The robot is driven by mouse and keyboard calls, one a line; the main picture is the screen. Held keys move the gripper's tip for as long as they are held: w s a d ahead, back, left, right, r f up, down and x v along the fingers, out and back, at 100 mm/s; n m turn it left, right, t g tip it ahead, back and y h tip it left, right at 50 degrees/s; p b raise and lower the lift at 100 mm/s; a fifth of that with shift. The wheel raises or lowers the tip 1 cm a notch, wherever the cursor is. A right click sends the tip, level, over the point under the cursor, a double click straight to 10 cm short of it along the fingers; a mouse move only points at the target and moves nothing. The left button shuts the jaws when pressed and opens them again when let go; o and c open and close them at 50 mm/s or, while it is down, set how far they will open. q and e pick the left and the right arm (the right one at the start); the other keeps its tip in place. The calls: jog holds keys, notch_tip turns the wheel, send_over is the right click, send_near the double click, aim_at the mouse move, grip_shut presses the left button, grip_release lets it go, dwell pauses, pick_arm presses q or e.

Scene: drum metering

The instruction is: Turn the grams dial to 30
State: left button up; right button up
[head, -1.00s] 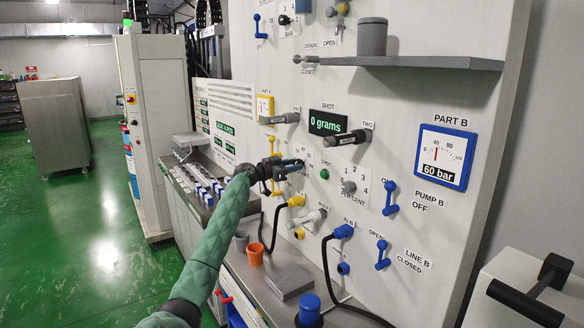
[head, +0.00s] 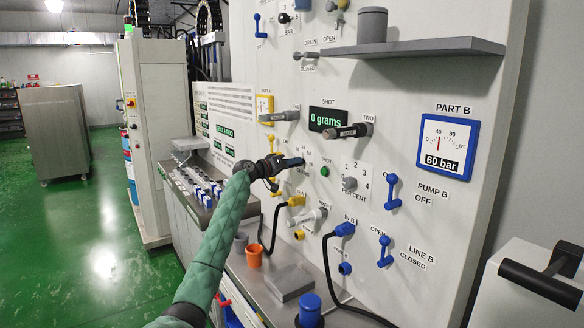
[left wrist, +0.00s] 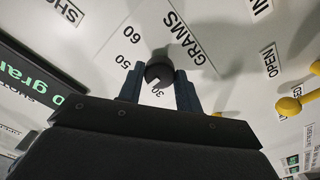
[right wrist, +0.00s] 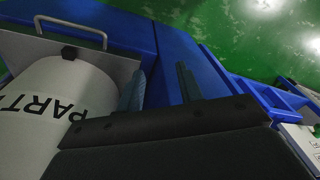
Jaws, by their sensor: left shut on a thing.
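The grams dial is a dark round knob (left wrist: 159,70) on the white panel, with a pale pointer mark on its face. In the left wrist view the printed 50, 60 and 30 and the word GRAMS surround it. The mark faces down toward the 30, which is partly covered; I cannot tell the exact alignment. My left gripper (head: 298,162) is at the panel, and its two fingers are closed on the knob's sides. In the head view the gripper hides the dial. The shot display (head: 327,121) reads 0 grams. My right gripper (right wrist: 160,88) is open and empty, away from the panel.
Close around the dial are a green button (head: 325,171), the per cent knob (head: 349,183) and a dark-handled valve (head: 347,132). A grey shelf (head: 420,47) juts out above. Below are hoses and an orange cup (head: 255,255). A white drum (right wrist: 65,105) shows by my right gripper.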

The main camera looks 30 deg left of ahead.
pick_arm(q)
jog(key=n+p, duration=0.1)
jog(key=n, duration=0.3)
jog(key=n+p, duration=0.1)
jog(key=n, duration=0.3)
jog(key=shift+a+r+n, duration=0.1)
jog(key=shift+r+n, duration=0.1)
jog(key=shift+n, duration=0.2)
pick_arm(e)
notch_tip(320, 180, down, 8)
jog(key=shift+s+d+r, duration=0.15)
jog(key=shift+d+r, duration=0.05)
pick_arm(q)
jog(key=o, duration=0.9)
jog(key=shift+o, duration=0.4)
jog(key=shift+a+f, duration=0.1)
jog(key=shift+f, duration=0.05)
pick_arm(e)
jog(key=shift+r, duration=0.1)
